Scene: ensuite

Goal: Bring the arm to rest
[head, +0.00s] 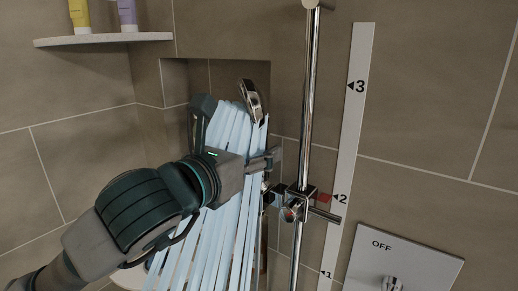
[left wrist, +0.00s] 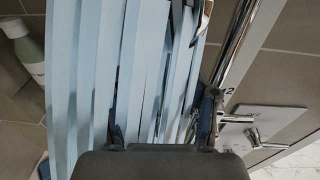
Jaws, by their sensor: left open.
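My left arm comes in from the lower left in the head view. Its gripper (head: 238,134) is open, with its fingers spread apart and nothing seen held between them. It is close to the chrome shower head (head: 252,100) and left of the rail's slider (head: 300,200). Pale blue water streams (head: 228,225) fall from the shower head, partly hidden by the gripper. In the left wrist view the open fingers (left wrist: 163,118) show against the streams (left wrist: 90,70). My right gripper is not in view.
A chrome vertical rail (head: 312,95) stands beside a numbered strip (head: 353,130); the slider's red pointer (head: 322,198) is by mark 2. An OFF control plate (head: 405,265) is lower right. A corner shelf (head: 100,39) holds bottles. A wall niche (head: 175,80) lies behind the shower head.

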